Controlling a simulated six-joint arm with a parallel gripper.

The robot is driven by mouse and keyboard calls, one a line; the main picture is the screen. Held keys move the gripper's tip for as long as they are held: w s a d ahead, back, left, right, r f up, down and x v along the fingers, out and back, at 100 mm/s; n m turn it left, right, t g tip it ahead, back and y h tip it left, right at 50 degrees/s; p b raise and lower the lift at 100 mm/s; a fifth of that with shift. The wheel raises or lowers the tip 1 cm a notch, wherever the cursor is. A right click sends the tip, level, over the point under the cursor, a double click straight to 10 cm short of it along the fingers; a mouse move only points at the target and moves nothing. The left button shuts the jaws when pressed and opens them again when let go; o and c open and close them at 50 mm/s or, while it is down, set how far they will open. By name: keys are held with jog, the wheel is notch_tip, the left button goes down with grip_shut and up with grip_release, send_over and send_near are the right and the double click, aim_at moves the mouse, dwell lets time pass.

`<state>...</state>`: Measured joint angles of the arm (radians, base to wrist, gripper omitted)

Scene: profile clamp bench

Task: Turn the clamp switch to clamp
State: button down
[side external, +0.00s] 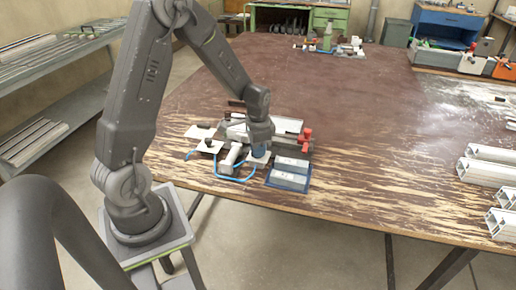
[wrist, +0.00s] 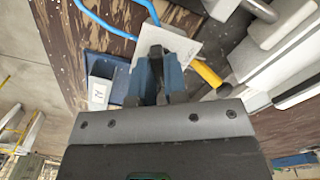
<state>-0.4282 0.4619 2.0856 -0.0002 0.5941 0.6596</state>
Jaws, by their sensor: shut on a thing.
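My gripper (side external: 259,151) points down at the front of the clamp fixture, over a small white plate (side external: 259,160). In the wrist view my gripper (wrist: 158,78) has its blue fingers closed around a small dark piece, which looks like the clamp switch (wrist: 156,55), standing at the white plate (wrist: 182,45). The fingers hide most of the switch, so I cannot tell its turn position. The clamp fixture (side external: 285,126) lies behind the gripper, with a red part (side external: 305,139) at its right end.
A blue tray (side external: 289,180) stands just right of my gripper. Blue hoses (side external: 232,179) run on the table in front. A yellow handle (wrist: 208,74) is close to the fingers in the wrist view. Aluminium profiles (side external: 488,173) lie at the right table edge. The table's middle right is clear.

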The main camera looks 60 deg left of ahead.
jog(key=shift+m, duration=0.3)
jog(key=c, duration=1.2)
grip_release()
jog(key=shift+o, duration=0.2)
notch_tip(320, 180, up, 14)
jog(key=shift+d, duration=0.1)
jog(key=s+d+r+n+t, duration=0.1)
jog(key=s+d+r+t, duration=0.1)
jog(key=s+d+r, duration=0.2)
jog(key=s+d+r+n+t, duration=0.2)
jog(key=s+d+r+t, duration=0.1)
jog(key=s+d, duration=0.8)
jog(key=shift+s+d+r+t, duration=0.2)
jog(key=shift+d+r+t, duration=0.15)
jog(key=shift+r, duration=0.1)
